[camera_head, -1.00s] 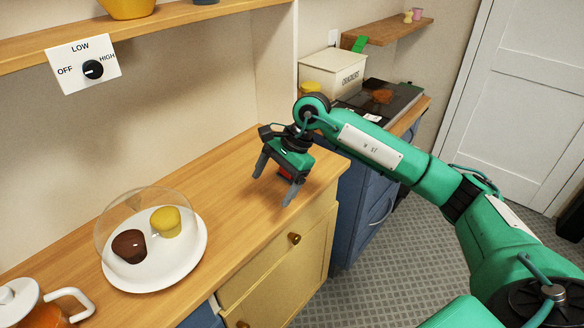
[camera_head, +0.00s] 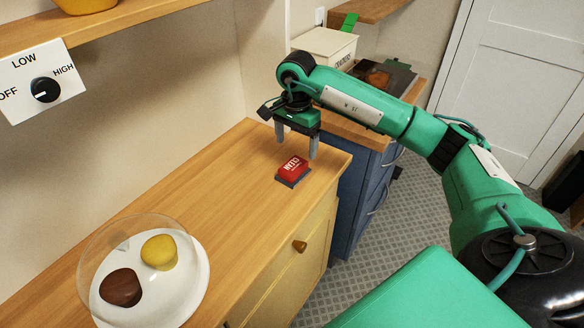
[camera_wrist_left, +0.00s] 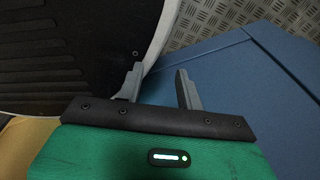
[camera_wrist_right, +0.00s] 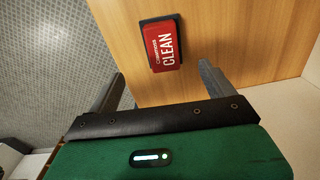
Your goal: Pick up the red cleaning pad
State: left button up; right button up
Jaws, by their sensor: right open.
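The red cleaning pad (camera_head: 292,168), with a dark grey base and white lettering, lies on the wooden counter near its front right corner. In the right wrist view the pad (camera_wrist_right: 162,44) reads "CLEAN" and lies beyond the fingertips, in line with the space between them. My right gripper (camera_head: 298,151) is open and empty, pointing down above the counter, a little behind the pad in the head view. My left gripper (camera_wrist_left: 157,75) is open with nothing between its fingers; it shows only in the left wrist view.
A white plate (camera_head: 196,290) with a yellow and a brown muffin under a clear dome stands at the counter's lower left. A dial panel (camera_head: 42,82) hangs on the shelf above. Blue drawers (camera_head: 363,200) stand right of the counter. The counter between plate and pad is clear.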

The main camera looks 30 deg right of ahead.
aim_at(293, 165)
notch_tip(293, 165, down, 4)
jog(key=shift+w, duration=0.15)
jog(key=shift+a+f+p, duration=0.15)
jog(key=shift+f+p, duration=0.15)
jog(key=shift+p, duration=0.1)
notch_tip(293, 165, down, 4)
jog(key=shift+a+r+p, duration=0.15)
jog(key=shift+r+p, duration=0.1)
jog(key=shift+p, duration=0.25)
jog(key=shift+f, duration=0.45)
pick_arm(q)
jog(key=shift+s+r, duration=0.25)
jog(key=shift+s, duration=0.95)
pick_arm(e)
jog(key=c, duration=1.1)
